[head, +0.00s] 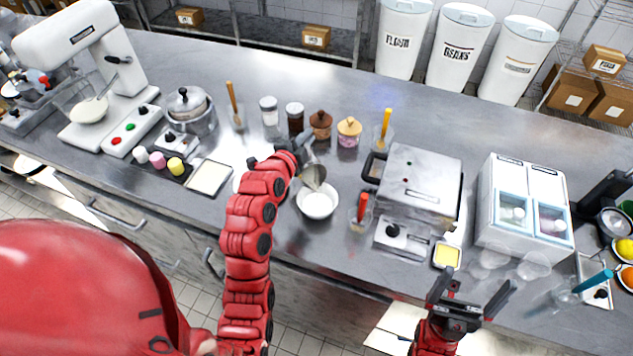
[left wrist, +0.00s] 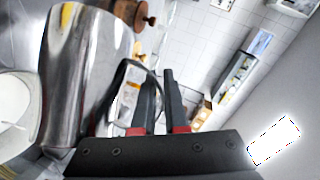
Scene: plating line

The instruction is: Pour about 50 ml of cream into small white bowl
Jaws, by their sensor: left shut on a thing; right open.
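A small metal jug (head: 313,177) is tilted over the small white bowl (head: 317,207), its lower end just above the bowl's far rim. My left gripper (head: 299,152) is shut on the jug's handle. In the left wrist view the jug (left wrist: 80,75) fills the left side, its handle between my fingers (left wrist: 160,110), and part of the bowl (left wrist: 14,110) shows at the left edge. The bowl's inside looks white; I cannot tell how much cream is in it. My right gripper (head: 470,300) is open and empty at the counter's front edge, far right of the bowl.
A clear holder with a red-handled tool (head: 361,208) stands close right of the bowl, before a metal press (head: 415,185). Several jars (head: 320,125) stand behind the jug. A white-filled tray (head: 209,177) lies to the left. Some counter in front of the bowl is bare.

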